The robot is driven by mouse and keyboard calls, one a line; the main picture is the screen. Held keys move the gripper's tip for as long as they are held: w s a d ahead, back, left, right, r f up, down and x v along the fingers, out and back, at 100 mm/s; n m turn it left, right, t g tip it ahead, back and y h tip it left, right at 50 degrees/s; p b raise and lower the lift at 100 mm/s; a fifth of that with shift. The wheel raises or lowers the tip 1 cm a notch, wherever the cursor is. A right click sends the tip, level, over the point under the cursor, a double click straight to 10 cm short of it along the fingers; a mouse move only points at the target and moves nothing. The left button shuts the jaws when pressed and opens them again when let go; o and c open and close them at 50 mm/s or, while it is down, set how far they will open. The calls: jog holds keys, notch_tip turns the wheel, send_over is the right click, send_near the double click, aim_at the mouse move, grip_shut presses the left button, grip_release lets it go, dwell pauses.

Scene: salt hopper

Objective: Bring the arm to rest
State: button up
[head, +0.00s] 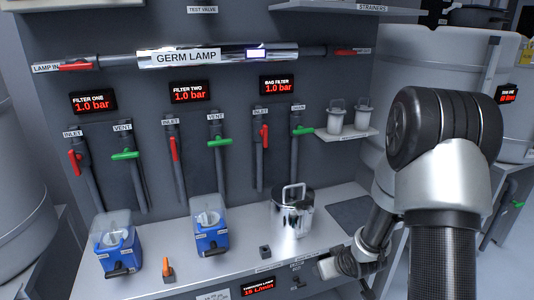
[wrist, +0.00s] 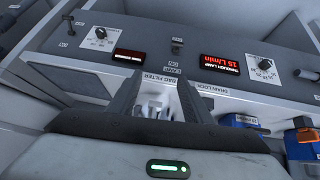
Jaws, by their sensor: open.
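My arm comes in from the right of the head view, its black and silver joints in front of the white tank. My gripper (head: 328,268) hangs at the front edge of the grey bench (head: 190,262), to the right of the lamp flow display (head: 258,287). In the wrist view its two fingers (wrist: 160,98) stand apart, with nothing clearly held between them. They point toward the front panel (wrist: 215,35). Whether the gripper touches the bench edge cannot be told.
The steel bag filter pot (head: 292,215) stands on the bench, left of my gripper. Two blue filter housings (head: 118,250) (head: 208,235) and an orange lever (head: 168,270) are farther left. A shelf (head: 346,134) holds two strainers. Dials (wrist: 100,35) (wrist: 264,65) sit on the front panel.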

jog(key=s+d+r+m+h, duration=0.1)
jog(key=s+r+h, duration=0.15)
jog(key=r, duration=1.25)
jog(key=s+a+r+m+g+y, duration=0.1)
jog(key=s+a+r, duration=0.2)
jog(key=s+r, duration=0.65)
jog(key=s+a+r+m+g, duration=0.1)
jog(key=s+a+r, duration=0.35)
jog(key=s, duration=0.85)
notch_tip(320, 180, up, 16)
jog(key=d+p, duration=0.1)
jog(key=p, duration=1.4)
jog(key=shift+s+r, duration=0.15)
jog(key=shift+s, duration=0.05)
